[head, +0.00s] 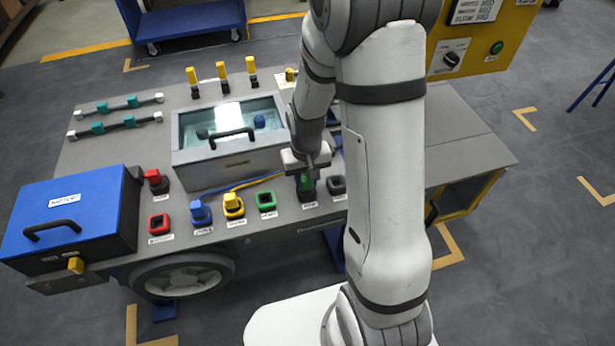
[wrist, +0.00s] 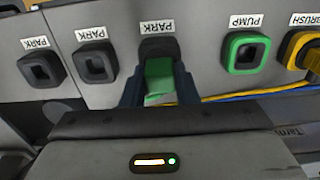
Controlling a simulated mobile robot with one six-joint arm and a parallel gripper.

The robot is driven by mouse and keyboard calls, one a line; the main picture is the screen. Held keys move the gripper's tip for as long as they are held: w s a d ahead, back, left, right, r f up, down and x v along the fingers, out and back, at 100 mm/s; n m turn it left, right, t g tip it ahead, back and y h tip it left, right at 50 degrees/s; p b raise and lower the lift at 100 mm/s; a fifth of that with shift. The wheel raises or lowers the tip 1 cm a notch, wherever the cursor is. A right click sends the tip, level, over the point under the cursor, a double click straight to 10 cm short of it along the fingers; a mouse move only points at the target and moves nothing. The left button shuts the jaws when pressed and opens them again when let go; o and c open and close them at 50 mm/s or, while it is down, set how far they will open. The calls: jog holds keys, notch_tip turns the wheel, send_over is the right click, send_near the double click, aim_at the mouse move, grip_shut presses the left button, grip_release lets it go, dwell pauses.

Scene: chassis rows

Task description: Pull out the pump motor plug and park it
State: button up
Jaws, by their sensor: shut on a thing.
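The green pump motor plug (wrist: 160,78) is between the fingers of my gripper (wrist: 159,86), which is shut on it. In the wrist view the plug's front end is at a dark PARK socket (wrist: 160,46), covering its opening; I cannot tell how deep it sits. The green PUMP socket (wrist: 246,52) beside it is empty. In the head view my gripper (head: 307,178) points down over the panel, with the green plug (head: 306,189) under it. The empty green socket (head: 266,200) is to its left.
Two other PARK sockets (wrist: 95,62) (wrist: 40,68) are empty. A yellow plug (head: 233,203) and a blue plug (head: 201,212) stand left of the green socket. A red socket (head: 159,224) is empty. A lidded glass box (head: 232,140) stands behind, and a blue battery box (head: 72,215) at left.

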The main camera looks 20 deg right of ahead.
jog(key=o, duration=1.1)
jog(key=shift+f, duration=0.1)
jog(key=shift+c, duration=0.2)
jog(key=shift+r+p, duration=0.6)
jog(key=shift+r, duration=3.3)
jog(key=shift+r, duration=0.1)
jog(key=s+r+t+p, duration=0.1)
jog(key=s+r+p, duration=0.3)
jog(key=s+r, duration=0.3)
jog(key=s+r+t+p, duration=0.1)
jog(key=s+r+p, duration=0.3)
jog(key=r, duration=1)
jog(key=s, duration=0.3)
jog(key=shift+d+r+t, duration=0.25)
jog(key=shift+r+t, duration=0.05)
